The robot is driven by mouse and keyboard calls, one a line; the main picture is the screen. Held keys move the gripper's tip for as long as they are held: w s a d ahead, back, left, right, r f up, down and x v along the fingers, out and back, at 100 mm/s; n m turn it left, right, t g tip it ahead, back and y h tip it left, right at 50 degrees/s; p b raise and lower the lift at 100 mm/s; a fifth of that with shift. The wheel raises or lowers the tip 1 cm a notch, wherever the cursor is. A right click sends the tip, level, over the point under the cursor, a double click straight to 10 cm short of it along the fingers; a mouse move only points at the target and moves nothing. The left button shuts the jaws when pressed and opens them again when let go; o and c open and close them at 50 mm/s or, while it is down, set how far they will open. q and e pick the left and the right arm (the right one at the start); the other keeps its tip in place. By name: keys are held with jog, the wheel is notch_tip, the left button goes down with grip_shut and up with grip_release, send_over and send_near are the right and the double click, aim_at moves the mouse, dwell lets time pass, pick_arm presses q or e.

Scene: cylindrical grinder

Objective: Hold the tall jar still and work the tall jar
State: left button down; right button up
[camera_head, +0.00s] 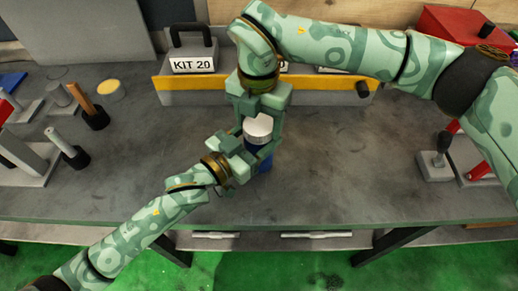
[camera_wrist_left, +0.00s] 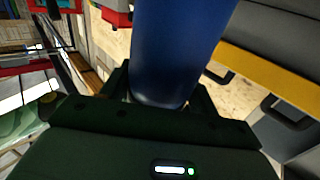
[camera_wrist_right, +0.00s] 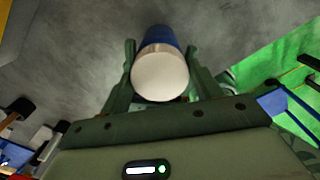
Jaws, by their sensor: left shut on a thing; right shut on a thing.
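The tall jar (camera_head: 262,153) is a blue cylinder with a pale silvery lid (camera_head: 258,126), standing upright on the grey bench near its middle. My left gripper (camera_head: 257,150) reaches in from the lower left and is shut around the blue body, which also fills the upper middle of the left wrist view (camera_wrist_left: 172,45). My right gripper (camera_head: 259,118) comes down from above and is shut on the lid. In the right wrist view the lid (camera_wrist_right: 160,75) sits between the fingers with the blue body (camera_wrist_right: 161,38) beyond it. Part of the jar is hidden behind the fingers.
A grey bin with a yellow strip (camera_head: 195,83) and a KIT 20 case (camera_head: 193,62) stand behind the jar. Stands and posts (camera_head: 62,143) are at the left. A black-knobbed block (camera_head: 436,160) is at the right. The bench front (camera_head: 330,205) is clear.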

jog(key=o, duration=1.1)
jog(key=shift+r, duration=0.1)
jog(key=shift+r, duration=2.2)
jog(key=shift+c, duration=0.5)
